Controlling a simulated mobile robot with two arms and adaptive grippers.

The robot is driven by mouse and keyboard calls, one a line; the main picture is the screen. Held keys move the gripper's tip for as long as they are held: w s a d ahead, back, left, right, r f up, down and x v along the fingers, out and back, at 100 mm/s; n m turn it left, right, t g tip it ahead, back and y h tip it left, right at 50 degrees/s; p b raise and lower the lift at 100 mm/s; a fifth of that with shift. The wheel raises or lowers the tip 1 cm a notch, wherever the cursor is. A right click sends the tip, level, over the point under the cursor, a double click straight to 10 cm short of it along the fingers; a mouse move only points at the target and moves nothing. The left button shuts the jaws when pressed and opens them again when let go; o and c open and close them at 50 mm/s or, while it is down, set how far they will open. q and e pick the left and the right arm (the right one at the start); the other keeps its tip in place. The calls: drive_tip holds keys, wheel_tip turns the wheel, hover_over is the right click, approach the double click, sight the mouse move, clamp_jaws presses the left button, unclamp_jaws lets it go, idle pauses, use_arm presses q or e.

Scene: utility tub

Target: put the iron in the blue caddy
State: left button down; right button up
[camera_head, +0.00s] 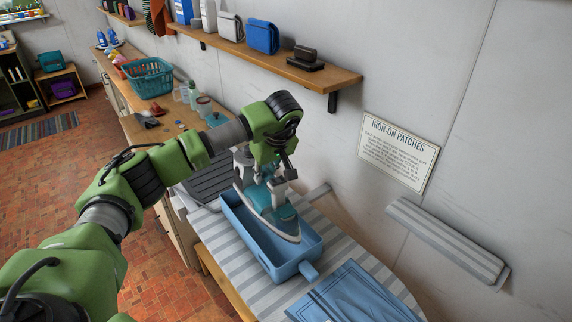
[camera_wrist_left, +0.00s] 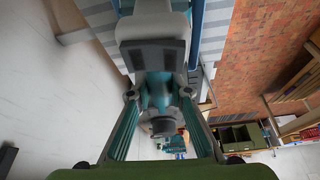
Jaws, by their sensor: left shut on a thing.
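The iron (camera_head: 278,214) is teal with a pale grey sole edge. In the head view its body is over and partly within the outline of the blue caddy (camera_head: 274,266), a long open tray with a short handle at its near end. I cannot tell whether the iron touches the caddy floor. My left gripper (camera_head: 268,178) is above the caddy, shut on the iron from above. In the left wrist view the gripper (camera_wrist_left: 159,94) has its two fingers on either side of the iron's grey and teal body (camera_wrist_left: 153,55). My right gripper is not in view.
The caddy stands on a striped ironing board (camera_head: 232,258). A folded blue cloth (camera_head: 345,294) lies at its near right. A wall shelf (camera_head: 270,62) is above, behind the arm. A teal basket (camera_head: 148,77) and bottles stand on the counter farther left.

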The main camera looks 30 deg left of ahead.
sight(264, 193)
use_arm(q)
drive_tip(key=shift+a, duration=0.45)
drive_tip(key=shift+a+f+n, duration=0.15)
drive_tip(key=shift+f+n, duration=0.15)
drive_tip(key=shift+f, duration=0.1)
wheel_tip(264, 193, down, 6)
drive_tip(key=b, duration=0.4)
drive_tip(key=shift+r, duration=0.2)
drive_tip(key=shift+f+b, duration=0.95)
drive_tip(key=shift+f, duration=0.5)
drive_tip(key=shift+f+b, duration=0.3)
drive_tip(key=shift+f, duration=0.2)
